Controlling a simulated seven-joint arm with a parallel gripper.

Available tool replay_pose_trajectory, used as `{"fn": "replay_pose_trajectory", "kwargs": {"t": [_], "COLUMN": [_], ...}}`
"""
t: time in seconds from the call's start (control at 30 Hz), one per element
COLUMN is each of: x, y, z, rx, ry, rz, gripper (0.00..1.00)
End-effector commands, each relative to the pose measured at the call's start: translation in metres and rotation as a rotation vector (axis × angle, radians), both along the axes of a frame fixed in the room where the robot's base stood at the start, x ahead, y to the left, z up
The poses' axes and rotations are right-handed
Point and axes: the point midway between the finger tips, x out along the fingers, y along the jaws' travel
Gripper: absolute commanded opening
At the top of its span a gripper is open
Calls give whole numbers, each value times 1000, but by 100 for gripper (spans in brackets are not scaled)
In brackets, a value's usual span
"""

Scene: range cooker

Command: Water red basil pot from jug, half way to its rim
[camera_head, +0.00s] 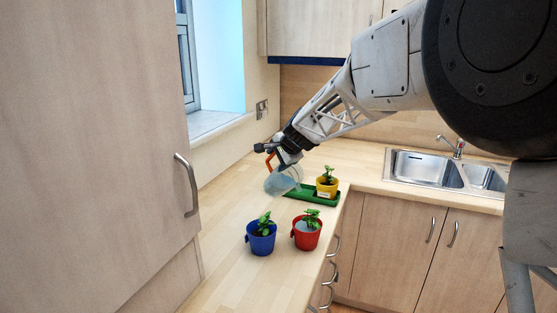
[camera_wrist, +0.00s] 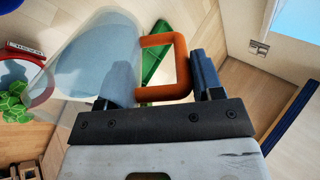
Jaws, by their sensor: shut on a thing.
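A clear jug (camera_head: 283,181) with an orange handle (camera_head: 270,161) is held above the counter, tilted. My gripper (camera_head: 281,154) is shut on the handle, which also shows between the fingers in the wrist view (camera_wrist: 182,68). The jug looks bluish; its water level is unclear. The red pot (camera_head: 307,241) with green basil (camera_head: 311,215) stands upright on the counter, below and right of the jug in the head view. A grey-blue patch shows inside its rim; I cannot tell how high it stands. In the wrist view, the red pot (camera_wrist: 40,97) is at the left, partly behind the jug.
A blue pot (camera_head: 261,243) with a plant stands left of the red pot. A yellow pot (camera_head: 327,189) stands on a green tray (camera_head: 297,193) behind. A sink (camera_head: 425,168) is at the right. A tall cabinet (camera_head: 90,150) borders the left; the front counter (camera_head: 230,287) is clear.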

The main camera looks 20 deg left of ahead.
Motion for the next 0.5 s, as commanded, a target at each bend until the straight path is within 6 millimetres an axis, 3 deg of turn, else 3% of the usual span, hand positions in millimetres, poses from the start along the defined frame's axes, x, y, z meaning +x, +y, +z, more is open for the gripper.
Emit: {"fn": "replay_pose_trajectory", "kwargs": {"t": [0.5], "x": [3], "y": [4], "z": [-1], "rx": [-71], "ry": [39], "rz": [-2], "gripper": [16]}}
